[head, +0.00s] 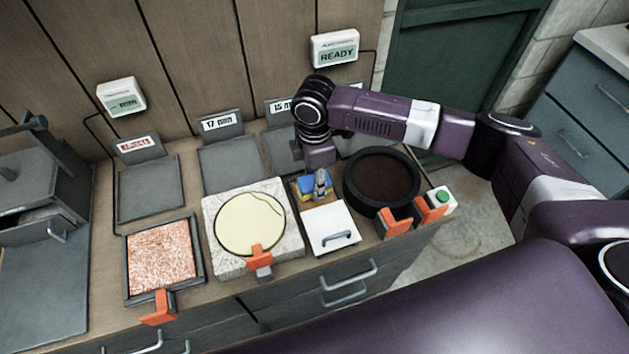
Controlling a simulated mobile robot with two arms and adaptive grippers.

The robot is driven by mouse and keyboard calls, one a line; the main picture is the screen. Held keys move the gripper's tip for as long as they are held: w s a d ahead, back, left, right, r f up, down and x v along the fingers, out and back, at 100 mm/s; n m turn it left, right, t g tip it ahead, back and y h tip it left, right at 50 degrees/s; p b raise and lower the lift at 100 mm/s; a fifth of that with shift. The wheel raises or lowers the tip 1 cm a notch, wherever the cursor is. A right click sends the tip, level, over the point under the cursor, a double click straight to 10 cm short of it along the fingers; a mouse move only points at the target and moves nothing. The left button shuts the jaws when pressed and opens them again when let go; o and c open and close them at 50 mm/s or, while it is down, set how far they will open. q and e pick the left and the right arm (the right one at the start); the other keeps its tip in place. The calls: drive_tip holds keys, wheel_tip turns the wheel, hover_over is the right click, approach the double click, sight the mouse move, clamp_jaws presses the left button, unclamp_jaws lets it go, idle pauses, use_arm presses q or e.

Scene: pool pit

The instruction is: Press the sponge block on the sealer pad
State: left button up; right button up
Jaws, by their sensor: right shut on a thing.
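A blue and yellow block (306,187), which looks like the sponge block, is at my right gripper (320,186), behind a white-lidded box (331,228). The gripper points down, shut on the block and partly covering it. I cannot tell whether the block touches the surface below. No label marks the sealer pad; a round dark pad in a black rim (382,178) stands just right of the gripper. My left gripper is not in view.
A cracked cream disc (245,222) lies on a pale stone slab. A framed reddish speckled panel (161,257) is at left. Orange clips (397,222) and a green button (442,196) line the front edge. A display reads READY (337,52).

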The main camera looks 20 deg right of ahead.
drive_tip(key=shift+f, duration=0.5)
idle(0.5)
drive_tip(key=shift+s+f+p, duration=0.1)
drive_tip(key=shift+p, duration=0.25)
idle(2.0)
wheel_tip(320, 180, up, 7)
drive_tip(key=p, duration=0.8)
idle(0.4)
idle(0.5)
